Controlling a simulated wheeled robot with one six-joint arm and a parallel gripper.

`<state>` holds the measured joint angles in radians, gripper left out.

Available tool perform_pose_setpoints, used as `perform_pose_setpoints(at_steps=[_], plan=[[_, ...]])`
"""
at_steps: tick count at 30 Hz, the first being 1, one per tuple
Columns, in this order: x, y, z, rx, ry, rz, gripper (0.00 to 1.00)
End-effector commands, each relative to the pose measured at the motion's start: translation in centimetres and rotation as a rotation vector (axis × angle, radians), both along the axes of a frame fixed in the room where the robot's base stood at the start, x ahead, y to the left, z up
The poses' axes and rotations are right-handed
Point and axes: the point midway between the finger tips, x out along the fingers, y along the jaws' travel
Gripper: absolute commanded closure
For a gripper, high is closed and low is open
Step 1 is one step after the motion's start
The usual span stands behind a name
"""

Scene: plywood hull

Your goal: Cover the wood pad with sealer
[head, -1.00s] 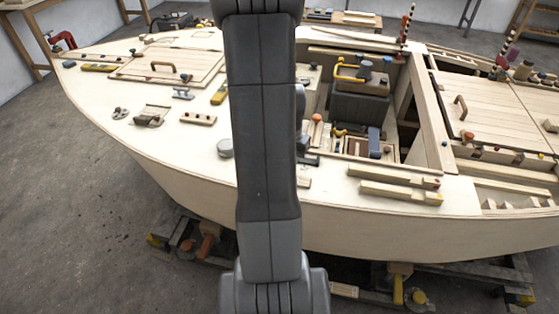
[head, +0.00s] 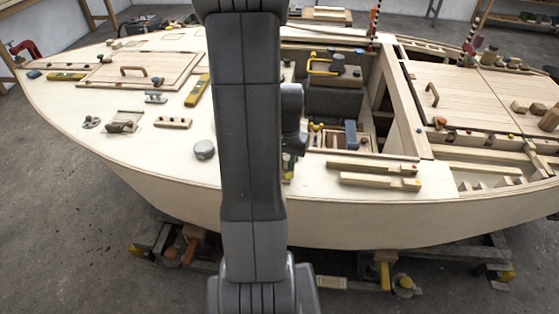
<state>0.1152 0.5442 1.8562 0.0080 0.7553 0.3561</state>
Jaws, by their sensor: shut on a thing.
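My gripper (head: 293,143) is mostly hidden behind my own upright arm; only dark wrist and gripper parts show along the arm's right edge, over the near side deck. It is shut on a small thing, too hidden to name. A small piece with tan and yellow (head: 288,172) shows just below it at the deck edge; I cannot tell whether this is the wood pad or a held tool, or whether the gripper touches it. No sealer coat can be made out.
The pale plywood hull (head: 150,168) spans the view. A grey round fitting (head: 204,149) stands left of my arm. Two wooden bars (head: 375,175) lie right of it, below the open cockpit with a tool tray (head: 338,139). Bare floor (head: 60,200) lies at left.

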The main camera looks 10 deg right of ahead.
Motion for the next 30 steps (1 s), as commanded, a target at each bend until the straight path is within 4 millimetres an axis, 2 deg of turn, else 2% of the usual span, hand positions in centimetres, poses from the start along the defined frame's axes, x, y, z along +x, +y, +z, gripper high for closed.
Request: perform_pose_setpoints(at_steps=[6,17,30], plan=[[-0.4,-1.5,-0.1,0.000,0.000,-0.002,1.00],[-0.4,-1.5,0.3,0.000,0.000,0.000,1.00],[-0.4,-1.5,4.6,0.000,-0.001,0.000,1.00]])
